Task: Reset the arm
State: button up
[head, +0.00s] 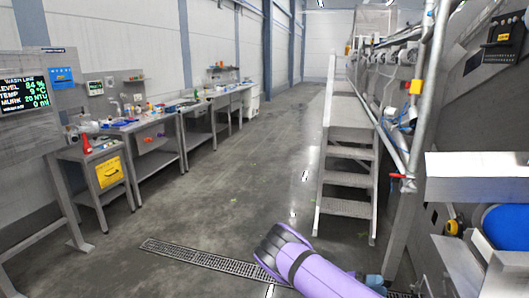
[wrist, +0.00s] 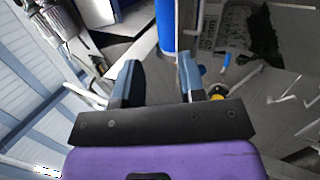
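My gripper (wrist: 158,76) shows in the wrist view. Its two blue-grey fingers stand apart with a clear gap, and nothing is held between them. Behind the fingers are a pale metal edge and a blue strip (wrist: 166,25), which I cannot firmly identify. In the head view my purple arm (head: 325,274) reaches in from the bottom, over the floor right of centre. I cannot make out the gripper's fingers clearly in that view.
Metal steps (head: 346,180) stand right of the aisle, beside machinery with pipes (head: 430,75). A blue surface (head: 508,226) in a metal frame is at the lower right. Workbenches (head: 150,125) line the left wall. The grey floor (head: 235,185) between is clear, with a drain grate (head: 205,258).

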jog(key=s+a+r+t+y, duration=0.1)
jog(key=s+r+y, duration=0.2)
jog(key=r+y, duration=0.55)
jog(key=s+r+t+y, duration=0.1)
jog(key=s+r+y, duration=0.15)
jog(key=r, duration=1.05)
jog(key=s+a+r+t+y, duration=0.1)
jog(key=s+r+y, duration=0.1)
jog(key=r+y, duration=0.65)
jog(key=s+a+r+n+t+y, duration=0.1)
jog(key=s+a+r+n+t, duration=0.1)
jog(key=s+r+t, duration=0.3)
jog(key=s+a+r+n+t+y, duration=0.1)
jog(key=s+r+t, duration=0.5)
jog(key=s+r, duration=0.7)
jog(key=s+n, duration=0.1)
jog(key=s, duration=0.3)
jog(key=shift+a+r, duration=0.3)
jog(key=shift+a, duration=0.05)
